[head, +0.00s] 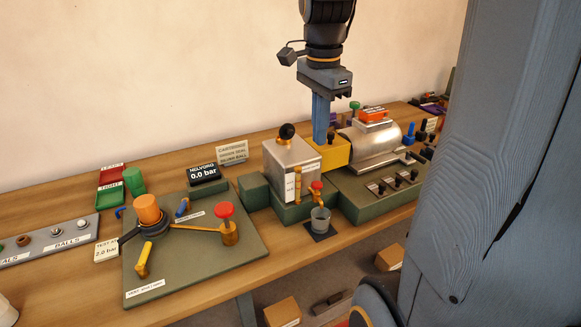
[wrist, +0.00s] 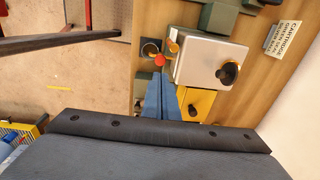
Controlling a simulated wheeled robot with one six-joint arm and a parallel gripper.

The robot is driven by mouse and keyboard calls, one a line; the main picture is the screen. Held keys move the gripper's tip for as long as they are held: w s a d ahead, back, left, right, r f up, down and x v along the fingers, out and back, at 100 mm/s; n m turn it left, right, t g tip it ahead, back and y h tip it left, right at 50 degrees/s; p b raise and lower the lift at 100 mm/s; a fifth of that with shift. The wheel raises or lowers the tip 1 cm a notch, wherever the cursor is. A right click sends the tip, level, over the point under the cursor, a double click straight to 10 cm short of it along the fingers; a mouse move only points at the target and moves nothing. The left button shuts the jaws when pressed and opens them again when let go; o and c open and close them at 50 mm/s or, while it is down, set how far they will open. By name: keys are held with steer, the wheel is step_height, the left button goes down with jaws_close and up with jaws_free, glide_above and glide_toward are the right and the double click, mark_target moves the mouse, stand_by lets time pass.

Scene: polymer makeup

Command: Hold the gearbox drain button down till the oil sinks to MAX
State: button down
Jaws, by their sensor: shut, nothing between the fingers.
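The gearbox is a grey metal box (head: 280,158) with a black knob (head: 287,131) on top; it also shows in the wrist view (wrist: 208,62). A red button (head: 316,185) sits on a brass fitting at its front, above a small grey cup (head: 320,219). The red button shows just beyond my fingertips in the wrist view (wrist: 161,60). A brass-framed upright gauge (head: 298,184) is on the box's front; its oil level is too small to read. My gripper (head: 320,142) is shut and empty, pointing down beside the gearbox, above the button's height. I cannot tell contact with the yellow block.
A yellow block (head: 337,153) and a silver cylinder (head: 375,143) stand right of the gearbox. A green plate (head: 190,270) with an orange cylinder and a red-knobbed valve (head: 225,218) lies to the left. A cartridge sign (head: 232,152) stands behind. The bench's front edge is close to the cup.

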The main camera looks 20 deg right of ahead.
stand_by(0.3)
steer(key=s+a+f+n, duration=0.3)
steer(key=a+f+n, duration=0.3)
steer(key=f+n, duration=0.2)
steer(key=s+a+f+n+t, duration=0.1)
steer(key=s+a+f+n, duration=0.3)
steer(key=a+f+n, duration=0.2)
step_height(320, 180, down, 2)
steer(key=n, duration=0.3)
steer(key=shift+a+n+b, duration=0.3)
steer(key=shift+b, duration=0.1)
steer(key=shift+s, duration=0.2)
